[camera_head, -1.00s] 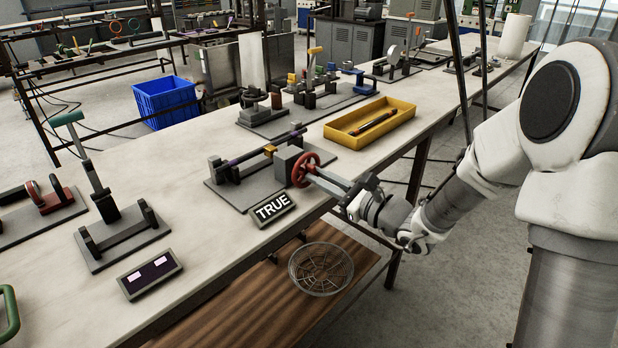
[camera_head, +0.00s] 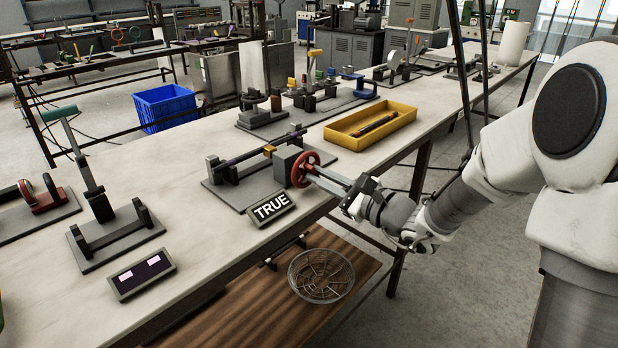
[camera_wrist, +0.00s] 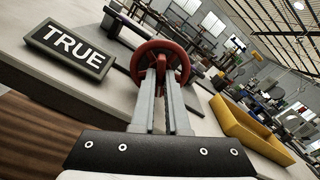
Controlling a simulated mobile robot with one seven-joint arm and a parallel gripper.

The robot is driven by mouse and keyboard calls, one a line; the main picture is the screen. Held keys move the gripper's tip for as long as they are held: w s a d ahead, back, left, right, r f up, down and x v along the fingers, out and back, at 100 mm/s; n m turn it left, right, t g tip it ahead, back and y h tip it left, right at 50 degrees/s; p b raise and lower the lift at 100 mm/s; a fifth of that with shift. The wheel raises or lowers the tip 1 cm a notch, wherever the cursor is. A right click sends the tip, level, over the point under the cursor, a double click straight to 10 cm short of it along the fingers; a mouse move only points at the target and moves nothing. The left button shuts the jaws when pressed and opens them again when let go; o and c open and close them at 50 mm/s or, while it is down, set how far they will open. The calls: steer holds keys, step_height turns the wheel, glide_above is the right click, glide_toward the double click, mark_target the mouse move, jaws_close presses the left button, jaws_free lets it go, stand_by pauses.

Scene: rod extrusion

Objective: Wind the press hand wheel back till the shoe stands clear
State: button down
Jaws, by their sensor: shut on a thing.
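The red hand wheel (camera_head: 305,169) stands upright at the near end of the press (camera_head: 255,170), which sits on a grey base plate at the bench edge. My gripper (camera_head: 314,173) reaches to the wheel from the right, its long fingers shut on it. In the wrist view, the wheel (camera_wrist: 160,62) shows at the fingertips (camera_wrist: 161,68); the exact contact is partly hidden by the fingers. The press has a dark rod and a small orange-yellow block (camera_head: 269,151), left of the dark housing (camera_head: 287,163). Which part is the shoe, and any gap at it, is too small to tell.
A sign reading TRUE (camera_head: 271,207) stands just in front of the press. A yellow tray (camera_head: 350,138) lies behind it to the right. A wire basket (camera_head: 321,276) sits on the wooden lower shelf. Other fixtures stand left and behind on the bench.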

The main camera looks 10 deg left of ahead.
steer(key=shift+f+n+b, duration=0.15)
steer(key=shift+n+b, duration=0.65)
steer(key=shift+b, duration=0.55)
steer(key=shift+n+b, duration=1.1)
steer(key=shift+b, duration=0.8)
steer(key=shift+n+b, duration=0.5)
steer(key=shift+b, duration=0.4)
steer(key=shift+n+b, duration=0.6)
steer(key=shift+b, duration=0.15)
steer(key=shift+n, duration=1)
steer(key=shift+n, duration=0.3)
